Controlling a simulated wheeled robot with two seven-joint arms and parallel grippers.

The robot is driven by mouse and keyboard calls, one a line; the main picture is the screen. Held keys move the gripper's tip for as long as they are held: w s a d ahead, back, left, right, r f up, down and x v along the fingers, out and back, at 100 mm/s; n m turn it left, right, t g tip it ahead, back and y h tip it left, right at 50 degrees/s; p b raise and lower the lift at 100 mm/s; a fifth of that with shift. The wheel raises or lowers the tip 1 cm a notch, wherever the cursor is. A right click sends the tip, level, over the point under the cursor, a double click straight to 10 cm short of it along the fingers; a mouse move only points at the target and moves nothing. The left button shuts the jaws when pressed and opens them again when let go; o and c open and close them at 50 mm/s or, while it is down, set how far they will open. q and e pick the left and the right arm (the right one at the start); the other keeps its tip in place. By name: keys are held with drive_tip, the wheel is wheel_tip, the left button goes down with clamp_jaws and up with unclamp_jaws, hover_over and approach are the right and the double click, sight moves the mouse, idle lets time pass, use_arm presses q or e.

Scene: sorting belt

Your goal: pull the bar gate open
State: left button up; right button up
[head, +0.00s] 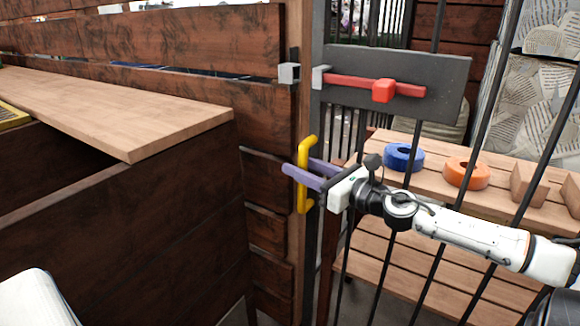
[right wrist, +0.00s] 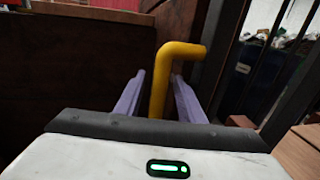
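The bar gate (head: 437,160) has black upright bars and stands at the right in the head view. Its dark plate (head: 445,85) carries a red bolt (head: 345,81) with a square knob. The bolt's left end is at the grey bracket on the plate, apart from the grey keeper (head: 288,73) on the post. A yellow handle (head: 303,185) stands upright on the gate's left edge. My right gripper (head: 301,167) has its purple fingers on either side of the handle. In the right wrist view the handle (right wrist: 158,90) stands between the fingers, with small gaps showing. My left gripper is out of view.
A wooden counter (head: 120,105) juts in from the left, near the gate post. Behind the bars is a slatted wooden rack (head: 400,255) with a blue ring (head: 404,157), an orange ring (head: 466,173) and wooden blocks (head: 528,183).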

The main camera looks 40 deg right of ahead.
drive_tip(key=shift+w+a, duration=0.15)
drive_tip(key=shift+w, duration=1.8)
clamp_jaws()
